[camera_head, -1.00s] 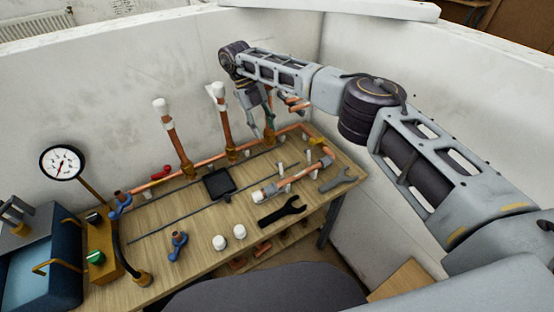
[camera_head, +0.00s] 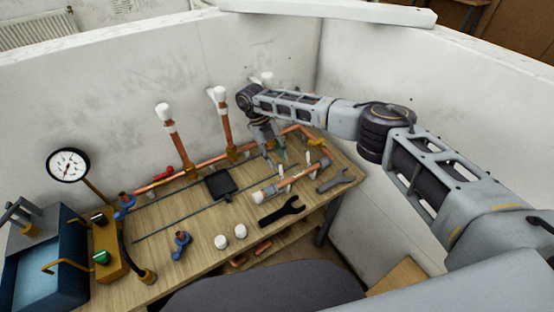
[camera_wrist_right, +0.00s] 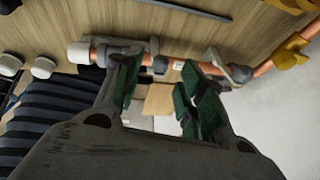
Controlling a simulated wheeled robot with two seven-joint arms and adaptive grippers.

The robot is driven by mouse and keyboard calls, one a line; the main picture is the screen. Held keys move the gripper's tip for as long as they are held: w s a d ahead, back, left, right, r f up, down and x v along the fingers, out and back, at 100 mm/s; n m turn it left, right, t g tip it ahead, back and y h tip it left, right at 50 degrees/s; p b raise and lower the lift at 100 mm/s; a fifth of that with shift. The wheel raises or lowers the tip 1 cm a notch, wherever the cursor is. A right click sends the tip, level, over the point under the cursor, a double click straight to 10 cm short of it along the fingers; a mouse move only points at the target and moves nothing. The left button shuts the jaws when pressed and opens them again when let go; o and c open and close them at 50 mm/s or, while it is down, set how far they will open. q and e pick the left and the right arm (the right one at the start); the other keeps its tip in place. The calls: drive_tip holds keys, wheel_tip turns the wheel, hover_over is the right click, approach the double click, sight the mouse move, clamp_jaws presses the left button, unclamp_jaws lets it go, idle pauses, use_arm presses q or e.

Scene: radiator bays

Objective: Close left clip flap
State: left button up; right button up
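A short copper pipe (camera_head: 297,177) with a white cap (camera_head: 258,196) lies near the bench's right front. Pale clips stand along it, the left clip (camera_head: 281,170) nearer the capped end and another clip (camera_head: 308,157) farther right, with light upright parts. In the right wrist view the left clip (camera_wrist_right: 153,48) and the other clip (camera_wrist_right: 218,60) sit around the pipe. My right gripper (camera_head: 276,158) points down just behind the pipe, its fingers apart and empty. My left gripper is not in view.
A black open-ended wrench (camera_head: 281,212) and a grey wrench (camera_head: 336,181) lie beside the pipe. Tall capped copper risers (camera_head: 224,122) and a long pipe run stand behind. White caps (camera_head: 240,231), a black tray (camera_head: 219,184) and a gauge (camera_head: 68,165) are to the left.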

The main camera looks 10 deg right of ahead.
drive_tip(key=shift+x, duration=1.1)
clamp_jaws()
